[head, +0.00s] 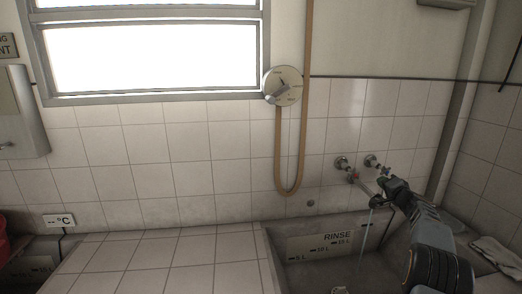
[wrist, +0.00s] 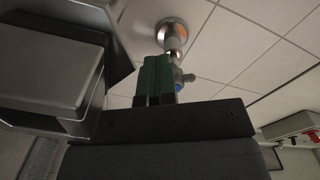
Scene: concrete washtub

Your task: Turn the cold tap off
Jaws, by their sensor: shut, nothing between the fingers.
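The cold tap (head: 371,160) is on the tiled wall at the right, beside the hot tap (head: 342,163) with its red mark. Water (head: 370,223) runs in a thin stream into the rinse basin (head: 290,262). My gripper (head: 388,182) is at the cold tap, partly covering it. In the wrist view the cold tap's round wall plate (wrist: 172,32) and a blue mark (wrist: 178,87) show. The green fingertips of my gripper (wrist: 155,82) are shut and empty, close beside the tap handle (wrist: 187,78). I cannot tell whether they touch it.
A brown hose (head: 303,120) hangs in a loop left of the taps, near a round dial (head: 284,86). A cloth (head: 498,252) lies at the right on the tub's edge. A tiled ledge (head: 170,262) lies left of the basin.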

